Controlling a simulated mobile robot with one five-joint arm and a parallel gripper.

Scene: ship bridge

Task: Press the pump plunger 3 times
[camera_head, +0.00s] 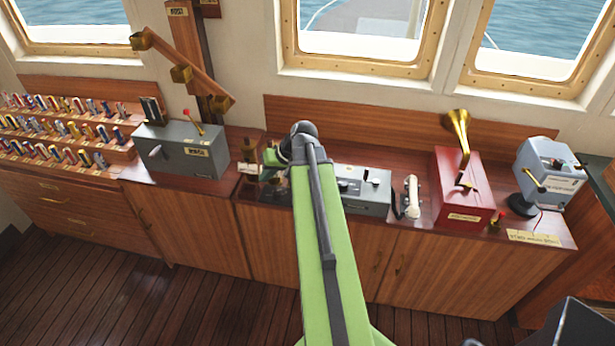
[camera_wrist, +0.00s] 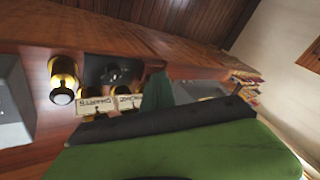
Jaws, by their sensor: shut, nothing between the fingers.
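A brass fitting (camera_head: 249,150) stands on the wooden counter just left of my gripper in the head view. I cannot tell for sure that it is the pump plunger. In the wrist view, a brass cylinder with a pale round cap (camera_wrist: 62,82) stands left of my gripper, beside a dark plate with a black knob (camera_wrist: 111,73). My gripper (camera_head: 272,160) is over the counter at the far end of my green arm and is partly hidden by it. In the wrist view its green fingers (camera_wrist: 158,92) are together and empty, apart from the brass cylinder.
A grey lever box (camera_head: 183,150) stands to the left, below a hinged wooden arm (camera_head: 182,73). A grey panel (camera_head: 365,190), a white handset (camera_head: 411,197) and a red box with a brass horn (camera_head: 463,190) are to the right. Two small labels (camera_wrist: 95,106) lie near my fingers.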

